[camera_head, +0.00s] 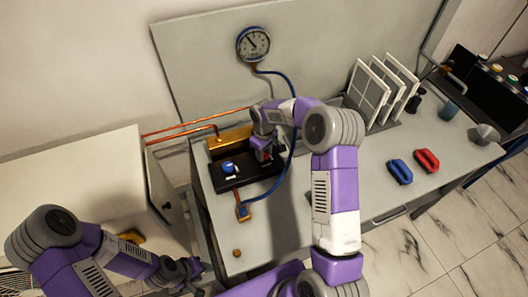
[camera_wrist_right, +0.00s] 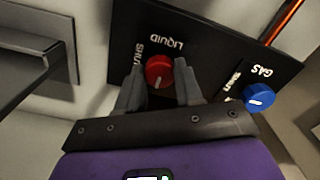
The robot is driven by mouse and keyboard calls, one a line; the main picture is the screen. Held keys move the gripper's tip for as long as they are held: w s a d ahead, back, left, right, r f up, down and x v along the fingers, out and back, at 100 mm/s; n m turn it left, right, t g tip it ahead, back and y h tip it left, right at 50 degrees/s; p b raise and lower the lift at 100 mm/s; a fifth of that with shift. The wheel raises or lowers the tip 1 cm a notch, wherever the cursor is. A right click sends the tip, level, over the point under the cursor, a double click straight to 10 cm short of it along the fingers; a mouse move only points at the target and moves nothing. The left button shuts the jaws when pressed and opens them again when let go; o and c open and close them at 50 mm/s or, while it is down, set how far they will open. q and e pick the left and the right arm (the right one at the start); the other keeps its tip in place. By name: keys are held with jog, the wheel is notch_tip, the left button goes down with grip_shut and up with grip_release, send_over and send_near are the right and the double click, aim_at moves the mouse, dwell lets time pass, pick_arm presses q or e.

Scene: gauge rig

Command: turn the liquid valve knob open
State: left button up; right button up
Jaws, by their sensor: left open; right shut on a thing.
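The red liquid valve knob (camera_wrist_right: 159,70) sits on a black panel (camera_wrist_right: 210,30) beside the words LIQUID and SHUT, printed rotated in the right wrist view. A pale mark shows on its face. My right gripper (camera_wrist_right: 159,80) is shut on this knob, one grey finger on each side. In the head view my right gripper (camera_head: 263,150) is over the right part of the black panel and hides the red knob. My left gripper (camera_head: 187,272) is open and empty at the lower left, away from the panel.
A blue gas knob (camera_wrist_right: 259,97) is close beside my right gripper on the same panel. A round gauge (camera_head: 253,44) with a blue hose (camera_head: 291,95) is on the back board. Blue (camera_head: 400,172) and red (camera_head: 427,161) handled items lie on the bench at right.

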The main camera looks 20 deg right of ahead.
jog(key=o, duration=1)
jog(key=shift+o, duration=0.2)
notch_tip(320, 180, up, 8)
jog(key=shift+f+p, duration=0.2)
jog(key=shift+p, duration=0.2)
jog(key=shift+r, duration=0.1)
